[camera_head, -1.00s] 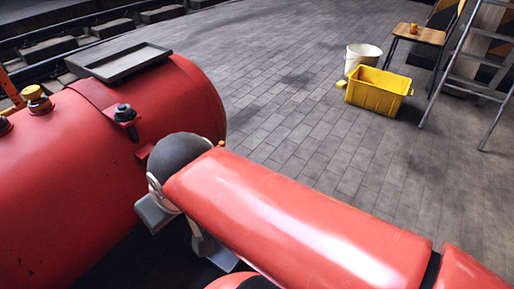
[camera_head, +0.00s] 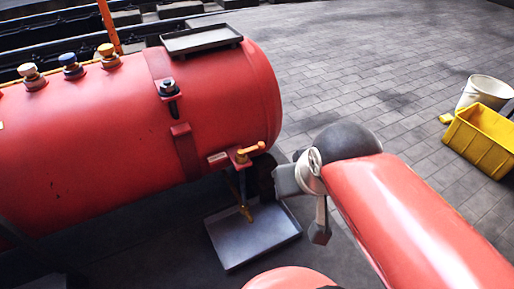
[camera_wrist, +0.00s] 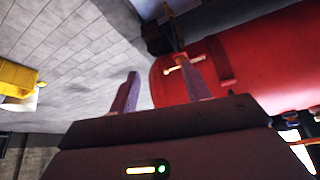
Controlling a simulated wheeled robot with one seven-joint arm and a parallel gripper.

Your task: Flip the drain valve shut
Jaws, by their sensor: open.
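The drain valve (camera_head: 249,151) has an orange-yellow handle and sits low at the right end of the red tank (camera_head: 110,110). Its handle points right, roughly level. A thin pipe runs down from it toward a grey tray (camera_head: 226,252) on the floor. In the wrist view the valve handle (camera_wrist: 173,69) shows beside the right finger, against the red tank. My gripper (camera_wrist: 158,65) is open and empty, its two fingers spread apart. In the head view my wrist is right of the valve and apart from it; the fingers are only partly seen.
A shallow tray (camera_head: 201,40) lies on top of the tank near several capped fittings (camera_head: 71,66). A yellow crate (camera_head: 477,140) and a white bucket (camera_head: 485,92) stand at the far right. The paved floor between tank and crate is clear.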

